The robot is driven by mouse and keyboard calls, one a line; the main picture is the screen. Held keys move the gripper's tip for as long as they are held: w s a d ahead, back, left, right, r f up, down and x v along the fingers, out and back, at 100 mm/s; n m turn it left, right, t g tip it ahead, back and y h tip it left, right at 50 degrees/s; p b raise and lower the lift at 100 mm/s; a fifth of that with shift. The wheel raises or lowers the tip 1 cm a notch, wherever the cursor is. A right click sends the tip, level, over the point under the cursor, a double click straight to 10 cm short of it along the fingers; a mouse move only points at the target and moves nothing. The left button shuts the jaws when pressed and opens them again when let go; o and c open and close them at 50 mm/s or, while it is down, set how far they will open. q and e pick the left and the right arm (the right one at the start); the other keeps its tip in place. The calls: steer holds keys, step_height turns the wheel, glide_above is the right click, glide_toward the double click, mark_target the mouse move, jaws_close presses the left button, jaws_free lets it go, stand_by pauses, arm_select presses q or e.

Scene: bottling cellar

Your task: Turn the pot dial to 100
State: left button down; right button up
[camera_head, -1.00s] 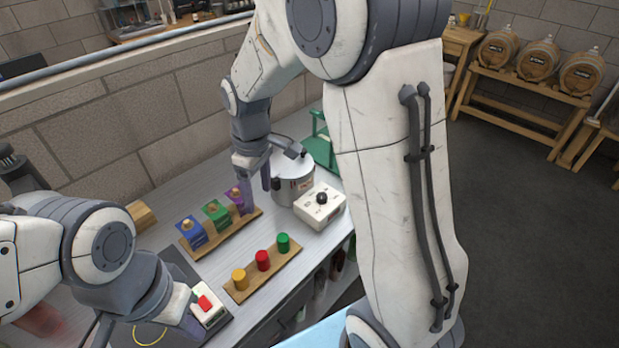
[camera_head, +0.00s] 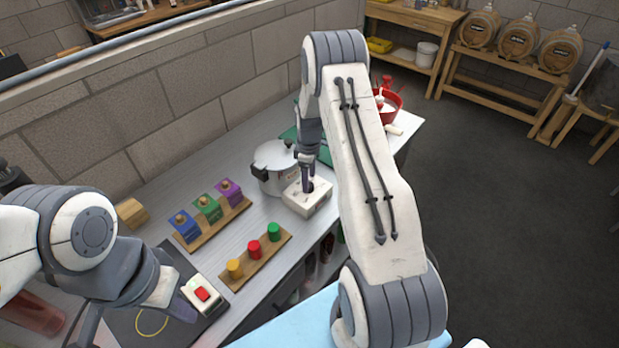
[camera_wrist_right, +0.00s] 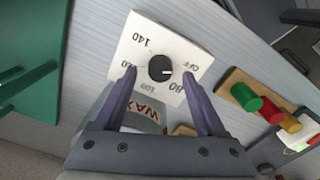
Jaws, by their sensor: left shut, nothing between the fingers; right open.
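The pot dial is a round black knob (camera_wrist_right: 160,68) on a white box (camera_head: 300,203). Labels OFF, 80, 100, 120 and 140 ring it, partly upside down in the right wrist view. Its white mark points right in that view, around OFF and 80. My right gripper (camera_wrist_right: 159,73) is open above the box, its fingers on opposite sides of the knob; touching cannot be told. In the head view that gripper (camera_head: 307,186) hides most of the knob. The silver pot (camera_head: 270,181) stands beside the box. My left gripper (camera_head: 186,306) is shut near a red-switch box (camera_head: 203,294).
A rack of blue, green and purple blocks (camera_head: 207,208) and a board with yellow, red and green cylinders (camera_head: 254,251) lie left of the dial box. A green stand (camera_wrist_right: 25,65) and a red bowl (camera_head: 388,104) are behind.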

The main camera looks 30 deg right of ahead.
steer(key=shift+f, duration=1)
